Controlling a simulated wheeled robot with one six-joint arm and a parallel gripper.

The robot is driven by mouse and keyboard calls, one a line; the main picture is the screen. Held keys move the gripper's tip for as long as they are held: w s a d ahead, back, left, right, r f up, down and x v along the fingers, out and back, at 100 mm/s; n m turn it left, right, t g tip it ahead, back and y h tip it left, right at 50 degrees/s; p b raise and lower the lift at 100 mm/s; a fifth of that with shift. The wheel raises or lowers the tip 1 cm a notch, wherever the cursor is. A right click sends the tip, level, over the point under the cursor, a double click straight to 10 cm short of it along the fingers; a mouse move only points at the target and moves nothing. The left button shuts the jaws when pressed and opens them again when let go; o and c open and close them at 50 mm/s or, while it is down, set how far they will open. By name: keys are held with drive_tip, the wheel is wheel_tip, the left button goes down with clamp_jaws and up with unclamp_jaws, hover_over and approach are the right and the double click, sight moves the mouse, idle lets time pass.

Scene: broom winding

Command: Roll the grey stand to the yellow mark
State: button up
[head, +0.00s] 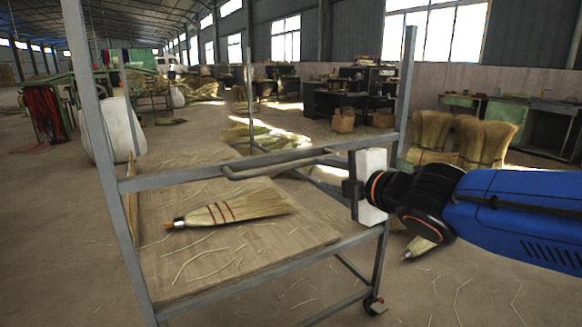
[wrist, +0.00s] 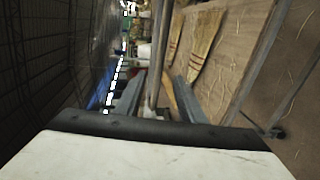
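The grey stand (head: 240,172) is a metal frame with tall posts, a wooden shelf and at least one caster, in front of me in the head view. A bent grey handle bar (head: 270,166) runs along its near top rail. My gripper (head: 348,190) is at the right end of this bar, by the right post. In the wrist view its two fingers (wrist: 155,97) stand apart, with a grey bar (wrist: 160,50) running between them and gaps at its sides. I cannot tell whether they touch it. I see no yellow mark in either view.
A broom head (head: 240,207) and loose straws lie on the stand's shelf (head: 190,262). Straw bundles (head: 485,143) stand at the right, and a broom piece (head: 418,248) lies on the floor. Work tables (head: 345,100) line the back. Open floor shows at the left.

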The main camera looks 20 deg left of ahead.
sight(293, 167)
drive_tip(key=x, duration=1.6)
drive_tip(key=shift+w+f, duration=0.2)
clamp_jaws()
